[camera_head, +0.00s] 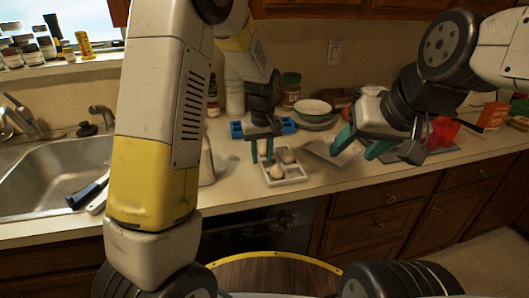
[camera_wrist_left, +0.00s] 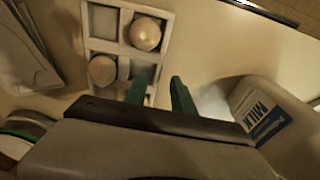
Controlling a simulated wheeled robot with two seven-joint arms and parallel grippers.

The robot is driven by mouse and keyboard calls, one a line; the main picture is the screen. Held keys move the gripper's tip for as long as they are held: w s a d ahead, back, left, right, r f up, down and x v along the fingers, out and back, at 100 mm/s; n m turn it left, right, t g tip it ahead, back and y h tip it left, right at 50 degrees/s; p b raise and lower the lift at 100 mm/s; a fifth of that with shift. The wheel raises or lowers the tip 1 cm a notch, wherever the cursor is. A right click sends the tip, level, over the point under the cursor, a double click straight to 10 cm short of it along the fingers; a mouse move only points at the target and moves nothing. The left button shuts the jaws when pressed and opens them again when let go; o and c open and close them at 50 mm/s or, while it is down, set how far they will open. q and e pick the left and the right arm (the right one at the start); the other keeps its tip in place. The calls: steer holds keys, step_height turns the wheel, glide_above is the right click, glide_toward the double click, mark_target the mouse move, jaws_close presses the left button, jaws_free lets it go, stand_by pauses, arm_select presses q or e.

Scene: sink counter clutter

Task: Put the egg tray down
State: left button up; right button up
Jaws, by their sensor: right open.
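The egg tray (camera_head: 296,180) is a pale tray with square compartments, resting on the counter near its front edge. It holds brown eggs; two show in the left wrist view, one egg (camera_wrist_left: 145,33) at the upper right and one egg (camera_wrist_left: 103,70) at the lower left. My left gripper (camera_head: 262,154) is at the tray's left side, pointing down. My right gripper (camera_head: 362,145) is open and empty, right of the tray.
A milk carton (camera_wrist_left: 265,115) stands close beside my left gripper. A blue tray (camera_head: 287,126) and a bowl (camera_head: 313,108) on plates are behind. A grey flat item (camera_head: 325,153) lies right of the egg tray. The sink (camera_head: 60,175) is at left.

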arm_select(q)
step_height(320, 180, up, 9)
steer(key=s+a+r+m+t+h, duration=0.2)
steer(key=s+a+r, duration=0.4)
steer(key=s+r, duration=0.3)
steer(key=s+a+r+m+t, duration=0.1)
steer(key=s+a+m+t, duration=0.1)
steer(key=s, duration=1.3)
steer(key=shift+a+t, duration=0.4)
steer(key=shift+t, duration=0.1)
